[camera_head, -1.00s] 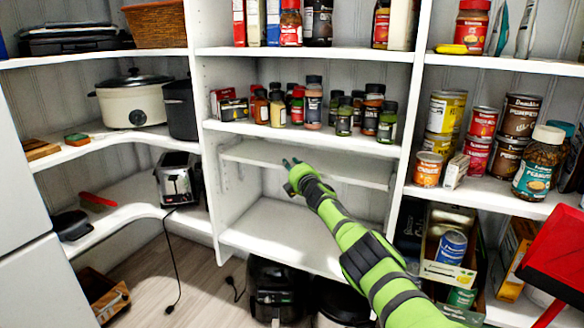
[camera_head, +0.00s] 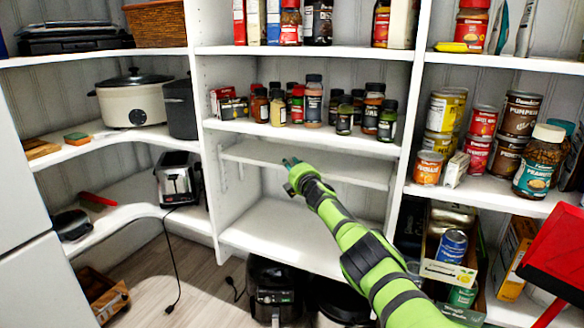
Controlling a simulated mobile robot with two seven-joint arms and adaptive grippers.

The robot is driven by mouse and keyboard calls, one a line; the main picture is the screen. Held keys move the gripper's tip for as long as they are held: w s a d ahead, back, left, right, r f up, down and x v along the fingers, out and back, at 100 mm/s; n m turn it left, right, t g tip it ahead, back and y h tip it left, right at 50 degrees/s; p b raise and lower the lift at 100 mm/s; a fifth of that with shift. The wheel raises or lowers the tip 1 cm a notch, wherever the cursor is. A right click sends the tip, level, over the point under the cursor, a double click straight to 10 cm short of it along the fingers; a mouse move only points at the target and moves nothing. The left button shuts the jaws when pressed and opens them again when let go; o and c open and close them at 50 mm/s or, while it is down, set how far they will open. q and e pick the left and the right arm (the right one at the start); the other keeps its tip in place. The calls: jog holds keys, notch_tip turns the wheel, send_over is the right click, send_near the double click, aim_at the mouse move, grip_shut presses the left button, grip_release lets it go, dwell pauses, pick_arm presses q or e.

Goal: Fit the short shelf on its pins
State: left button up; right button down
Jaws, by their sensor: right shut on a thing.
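The short shelf (camera_head: 340,167) is a white board in the middle bay, below the spice shelf. Small bracket-like pins (camera_head: 224,180) show on the bay's left side, below the board. I cannot tell whether the board rests on the pins. My left gripper is not in view.
The spice shelf (camera_head: 270,127) with several jars is close above the board. A white lower shelf (camera_head: 262,238) below it is bare. Cans and jars fill the right bay; a slow cooker (camera_head: 133,100) and a toaster (camera_head: 177,178) stand at the left. A red dustpan (camera_head: 555,258) is at the right edge.

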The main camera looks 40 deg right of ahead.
jog(key=shift+r, duration=0.1)
jog(key=c, duration=1)
grip_release()
jog(key=shift+s+f, duration=0.1)
jog(key=shift+f, duration=0.25)
jog(key=shift+s+r, duration=0.1)
jog(key=shift+s, duration=0.7)
jog(key=shift+a+v, duration=0.15)
jog(key=shift+v, duration=2.45)
jog(key=shift+a+v, duration=0.1)
jog(key=shift+v, duration=2.55)
